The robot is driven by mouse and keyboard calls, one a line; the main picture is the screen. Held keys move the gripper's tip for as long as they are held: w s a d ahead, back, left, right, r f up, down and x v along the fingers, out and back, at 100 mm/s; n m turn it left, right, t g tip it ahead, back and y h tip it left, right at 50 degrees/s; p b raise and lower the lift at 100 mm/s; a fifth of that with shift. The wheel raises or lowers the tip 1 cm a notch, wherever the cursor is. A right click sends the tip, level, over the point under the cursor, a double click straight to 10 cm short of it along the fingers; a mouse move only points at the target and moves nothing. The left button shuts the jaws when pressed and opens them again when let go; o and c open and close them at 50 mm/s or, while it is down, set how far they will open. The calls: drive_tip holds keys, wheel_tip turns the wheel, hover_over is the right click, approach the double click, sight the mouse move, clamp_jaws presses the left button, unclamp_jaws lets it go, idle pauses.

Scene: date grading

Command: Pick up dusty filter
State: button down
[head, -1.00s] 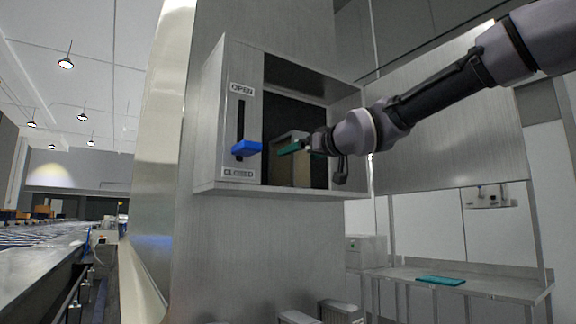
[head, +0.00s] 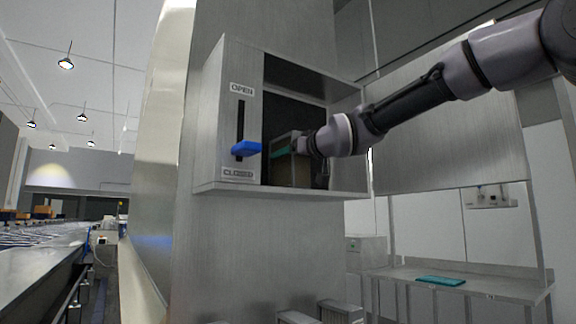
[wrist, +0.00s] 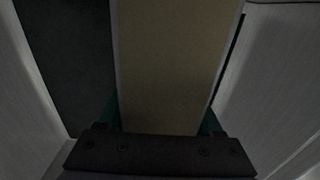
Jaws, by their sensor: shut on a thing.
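The dusty filter (head: 290,172) is a boxy panel with a tan face and a pale frame. It stands upright inside the open metal housing (head: 215,118) in the head view. In the wrist view the filter (wrist: 170,65) fills the middle, running away from the jaws. My gripper (head: 284,153), with green fingers, reaches into the housing from the right. In the wrist view green finger parts show at both sides of the filter's near end, and the gripper is shut on it. The fingertips are mostly hidden behind the filter.
A blue lever (head: 246,148) sits low in its slot, near the CLOSED label (head: 238,173). The housing's walls lie close around my gripper. A steel table (head: 500,284) with a teal item (head: 441,281) stands at the lower right. A conveyor (head: 40,255) runs at the left.

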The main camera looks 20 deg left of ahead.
drive_tip(key=shift+d+r, duration=0.1)
drive_tip(key=shift+r, duration=0.15)
